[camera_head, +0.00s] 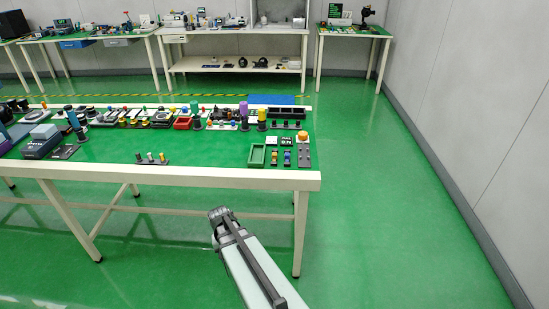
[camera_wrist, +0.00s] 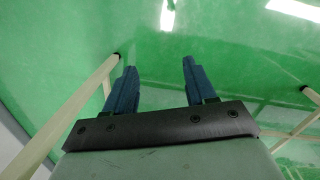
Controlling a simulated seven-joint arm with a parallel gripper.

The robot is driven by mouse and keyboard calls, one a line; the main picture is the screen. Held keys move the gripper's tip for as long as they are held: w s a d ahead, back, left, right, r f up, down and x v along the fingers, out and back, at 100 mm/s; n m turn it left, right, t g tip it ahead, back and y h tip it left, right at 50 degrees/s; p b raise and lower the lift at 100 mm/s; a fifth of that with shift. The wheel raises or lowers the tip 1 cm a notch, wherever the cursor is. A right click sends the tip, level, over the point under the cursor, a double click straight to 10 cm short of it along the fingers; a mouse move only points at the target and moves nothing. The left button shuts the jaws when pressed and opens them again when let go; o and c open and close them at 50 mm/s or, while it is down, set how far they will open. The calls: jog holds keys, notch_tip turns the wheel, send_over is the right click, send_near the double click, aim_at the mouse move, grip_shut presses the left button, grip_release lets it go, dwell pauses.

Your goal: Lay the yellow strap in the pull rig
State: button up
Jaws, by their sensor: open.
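My gripper (camera_wrist: 160,68) is open and empty in the wrist view, its two blue fingers apart with only green floor between them. In the head view, my arm reaches up from the bottom edge and ends in front of the near table, clear of its top. I cannot pick out the yellow strap or the pull rig for sure. The items on the near table are small and crowded at this distance.
The near table (camera_head: 215,178) carries many small items, including a green tray (camera_head: 257,156), a purple cylinder (camera_head: 243,108) and a red box (camera_head: 183,123). White table legs (camera_wrist: 72,108) stand beside my gripper. Benches line the back wall. The floor at right is clear.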

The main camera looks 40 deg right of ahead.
jog(key=w+d+r+m+t, duration=0.1)
jog(key=w+d+r, duration=0.3)
jog(key=d+r, duration=0.4)
jog(key=w+d+r+m+t+h, duration=0.1)
jog(key=w+d+r, duration=0.3)
jog(key=d+r, duration=0.4)
jog(key=w+d+r+m+t+h, duration=0.1)
jog(key=w+d+r, duration=0.3)
jog(key=d+r, duration=0.4)
jog(key=shift+d+r+t, duration=0.25)
jog(key=shift+r+t, duration=0.15)
jog(key=shift+r, duration=0.7)
send_near(275, 153)
jog(key=shift+m+t+h, duration=0.3)
jog(key=shift+h, duration=0.1)
jog(key=x, duration=0.8)
jog(key=shift+s+a+f, duration=0.1)
jog(key=shift+a+f, duration=0.2)
jog(key=shift+f, duration=0.2)
jog(key=shift+c, duration=0.4)
grip_shut()
